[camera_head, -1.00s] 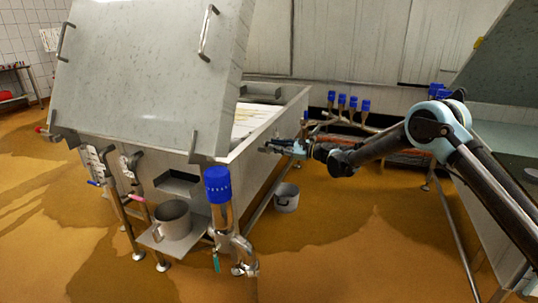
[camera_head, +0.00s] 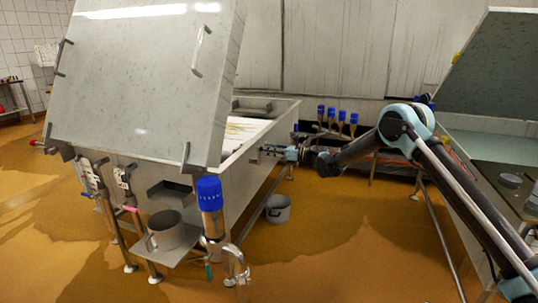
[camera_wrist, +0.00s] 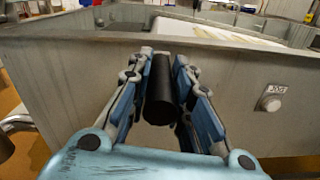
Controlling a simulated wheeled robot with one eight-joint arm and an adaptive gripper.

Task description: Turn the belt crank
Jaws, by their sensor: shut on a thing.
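A black cylindrical handle (camera_wrist: 160,92), which looks like the belt crank's grip, sits between my fingers in the wrist view. My gripper (camera_wrist: 162,75) is shut on it. In the head view my gripper (camera_head: 268,150) is at the right side wall of the steel vat (camera_head: 262,165). The handle is too small to make out there. The joint between the handle and the vat is hidden in both views.
A tilted steel lid (camera_head: 140,80) stands over the vat. A blue-capped pipe (camera_head: 210,205) and a pot on a shelf (camera_head: 165,232) are at the vat's front. A bucket (camera_head: 278,209) stands on the floor. Another vat (camera_head: 490,150) is at right.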

